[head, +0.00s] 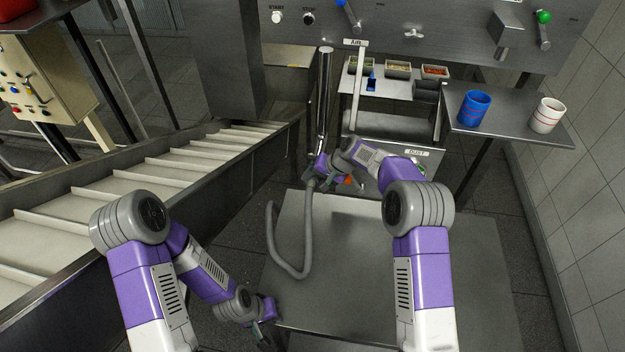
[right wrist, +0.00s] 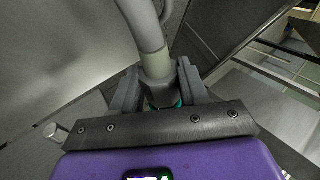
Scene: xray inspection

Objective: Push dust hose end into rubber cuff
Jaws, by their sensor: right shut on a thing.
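The grey dust hose (head: 272,232) rises in a loop from the low metal table to my right gripper (head: 318,172). In the right wrist view, my right gripper (right wrist: 160,88) is shut on the hose end (right wrist: 155,62), with its fingers on both sides. A bit of teal shows at the tip between the fingers. A white DUST label (head: 417,153) is on the metal cabinet behind my right arm. I cannot make out the rubber cuff; my right wrist and forearm cover part of that area. My left gripper (head: 264,338) hangs low by the table's left corner, and its fingers are unclear.
The low metal table (head: 400,290) is mostly bare. A slatted conveyor (head: 130,185) runs along the left. A vertical metal pipe (head: 325,95) stands just behind my right gripper. A side shelf (head: 510,118) holds a blue cup (head: 473,108) and a white cup (head: 546,116).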

